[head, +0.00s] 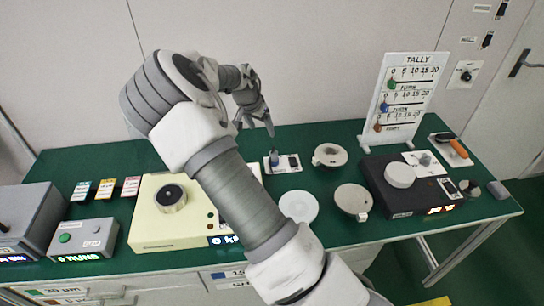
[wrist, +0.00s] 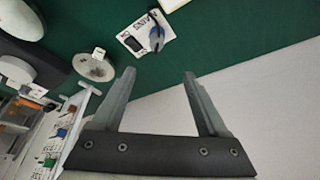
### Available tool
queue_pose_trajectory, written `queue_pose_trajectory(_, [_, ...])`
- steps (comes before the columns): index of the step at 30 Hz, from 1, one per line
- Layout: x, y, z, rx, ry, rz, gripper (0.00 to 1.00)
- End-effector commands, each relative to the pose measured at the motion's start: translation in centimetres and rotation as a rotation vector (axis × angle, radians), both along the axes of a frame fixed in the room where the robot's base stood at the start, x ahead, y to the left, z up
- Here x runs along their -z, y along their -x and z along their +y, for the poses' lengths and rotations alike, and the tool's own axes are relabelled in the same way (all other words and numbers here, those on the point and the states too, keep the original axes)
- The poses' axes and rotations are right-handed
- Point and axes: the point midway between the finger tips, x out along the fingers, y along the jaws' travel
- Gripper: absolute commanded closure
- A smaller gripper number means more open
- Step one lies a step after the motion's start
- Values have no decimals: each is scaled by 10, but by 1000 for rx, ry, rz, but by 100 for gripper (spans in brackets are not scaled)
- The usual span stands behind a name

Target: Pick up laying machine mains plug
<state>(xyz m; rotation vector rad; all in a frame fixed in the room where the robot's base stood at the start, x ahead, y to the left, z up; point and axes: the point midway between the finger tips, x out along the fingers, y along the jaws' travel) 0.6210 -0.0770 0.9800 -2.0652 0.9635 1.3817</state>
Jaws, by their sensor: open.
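The blue mains plug (head: 274,158) stands on a small white plate (head: 290,168) near the back edge of the green bench, beside a dark switch. In the wrist view the plug (wrist: 157,38) is on the plate (wrist: 131,43), which bears the lettering MAINS. My gripper (head: 254,124) is open and empty, above and behind the plug in the head view. In the wrist view the open jaws (wrist: 160,76) are apart from the plug, which lies beyond the fingertips. My arm hides part of the bench in the head view.
A cream machine (head: 150,225) is at left, a black unit (head: 385,190) at right. The TALLY board (head: 415,68) stands at the back right. A wall is behind the bench.

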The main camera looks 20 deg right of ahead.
Motion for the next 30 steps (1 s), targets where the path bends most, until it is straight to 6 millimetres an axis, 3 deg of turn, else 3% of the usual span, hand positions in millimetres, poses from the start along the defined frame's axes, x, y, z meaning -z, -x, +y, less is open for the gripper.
queue_pose_trajectory(16, [92, -23, -30, 0, 5, 3, 24])
queue_pose_trajectory(30, [133, -29, -46, 1, 5, 3, 24])
